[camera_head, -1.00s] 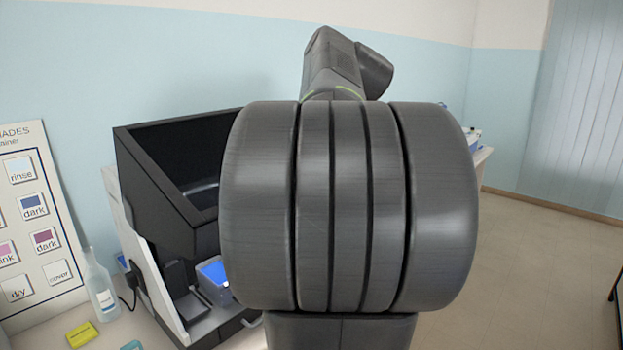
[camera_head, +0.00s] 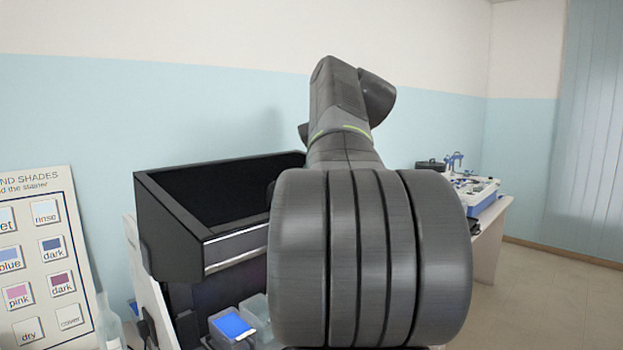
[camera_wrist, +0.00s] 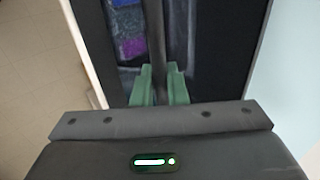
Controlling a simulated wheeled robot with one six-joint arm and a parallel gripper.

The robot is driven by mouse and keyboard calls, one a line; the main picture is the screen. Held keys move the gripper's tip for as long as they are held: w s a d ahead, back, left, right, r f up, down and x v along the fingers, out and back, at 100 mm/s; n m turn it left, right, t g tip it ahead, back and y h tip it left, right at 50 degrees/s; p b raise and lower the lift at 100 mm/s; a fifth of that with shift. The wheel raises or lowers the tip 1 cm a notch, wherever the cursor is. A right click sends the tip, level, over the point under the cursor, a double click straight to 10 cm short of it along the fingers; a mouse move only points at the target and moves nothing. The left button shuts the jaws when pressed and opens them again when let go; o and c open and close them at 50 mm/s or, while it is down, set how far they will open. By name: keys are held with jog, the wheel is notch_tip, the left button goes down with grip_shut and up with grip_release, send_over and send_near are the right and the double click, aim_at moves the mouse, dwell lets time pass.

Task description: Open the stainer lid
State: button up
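The stainer (camera_head: 170,215) stands left of centre in the head view, a black hood-like housing with a silver strip (camera_head: 235,248) along its front edge. My arm covers its right side. In the wrist view, my gripper's green fingertips (camera_wrist: 160,85) sit close on both sides of a dark bar (camera_wrist: 156,40), which fills the gap between them and looks like the lid handle. Behind the bar is a dark, glossy panel (camera_wrist: 205,40), probably the lid, with blue and purple patches showing in it. My fingers are hidden in the head view. How far the lid is open is unclear.
A blue-topped container (camera_head: 232,325) stands below the stainer's front. A shade chart (camera_head: 75,270) and a clear bottle (camera_head: 108,325) are at the left. A second table with lab equipment (camera_head: 475,195) is at the right. The floor (camera_head: 540,290) there is clear.

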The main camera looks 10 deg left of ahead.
jog(key=o, duration=0.4)
jog(key=shift+w+a+f, duration=0.1)
jog(key=shift+a, duration=0.05)
jog(key=shift+c, duration=0.2)
jog(key=v, duration=1.4)
jog(key=shift+f, duration=0.1)
jog(key=x, duration=1.2)
jog(key=shift+w+a+f, duration=0.2)
jog(key=shift+a+f, duration=0.05)
jog(key=shift+w+a+f, duration=0.2)
jog(key=shift+f, duration=0.25)
jog(key=shift+s, duration=0.1)
